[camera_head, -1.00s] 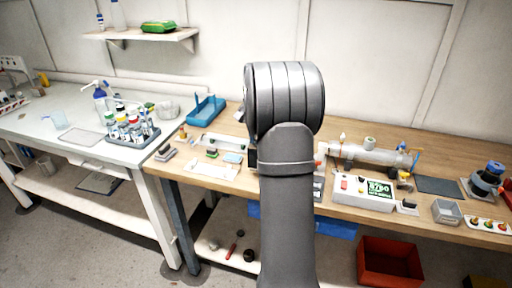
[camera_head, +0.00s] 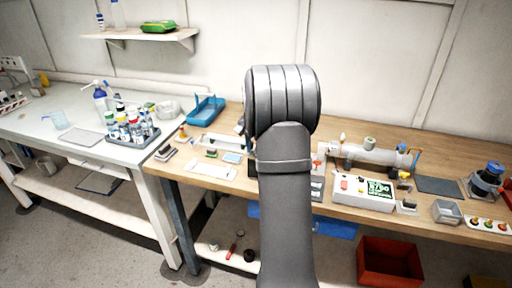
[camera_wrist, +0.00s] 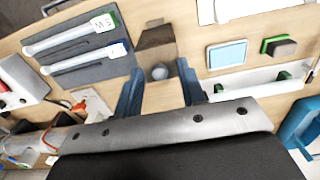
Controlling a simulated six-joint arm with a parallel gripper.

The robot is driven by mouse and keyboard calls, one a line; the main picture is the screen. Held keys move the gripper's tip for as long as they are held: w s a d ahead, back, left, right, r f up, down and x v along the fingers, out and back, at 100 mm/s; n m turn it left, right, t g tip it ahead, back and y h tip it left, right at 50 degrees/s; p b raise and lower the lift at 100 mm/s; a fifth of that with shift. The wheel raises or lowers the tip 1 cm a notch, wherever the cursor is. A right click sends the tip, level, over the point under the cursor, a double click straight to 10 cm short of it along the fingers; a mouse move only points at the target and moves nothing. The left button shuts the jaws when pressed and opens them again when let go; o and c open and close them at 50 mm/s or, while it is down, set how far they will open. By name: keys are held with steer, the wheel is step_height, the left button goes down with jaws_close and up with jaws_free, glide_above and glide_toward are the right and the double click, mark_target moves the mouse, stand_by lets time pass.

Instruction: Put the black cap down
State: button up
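In the wrist view my gripper (camera_wrist: 160,80) has its two dark blue fingers apart. A small grey round thing (camera_wrist: 160,72) shows between the fingertips, in front of a brown block or box (camera_wrist: 156,42); I cannot tell whether it is the black cap, and neither finger visibly touches it. In the head view my arm hides most of the gripper and the bench behind it. I cannot make out the black cap with certainty in either view.
The wrist view shows a grey mat (camera_wrist: 82,68) with two white tubes, a light blue pad (camera_wrist: 227,54) and a white tray (camera_wrist: 250,80). In the head view, a control box (camera_head: 362,192) and a glass tube reactor (camera_head: 370,155) stand right of my arm.

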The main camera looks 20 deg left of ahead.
step_height(320, 180, up, 12)
steer(key=shift+r, duration=0.15)
stand_by(0.5)
steer(key=shift+f, duration=4.15)
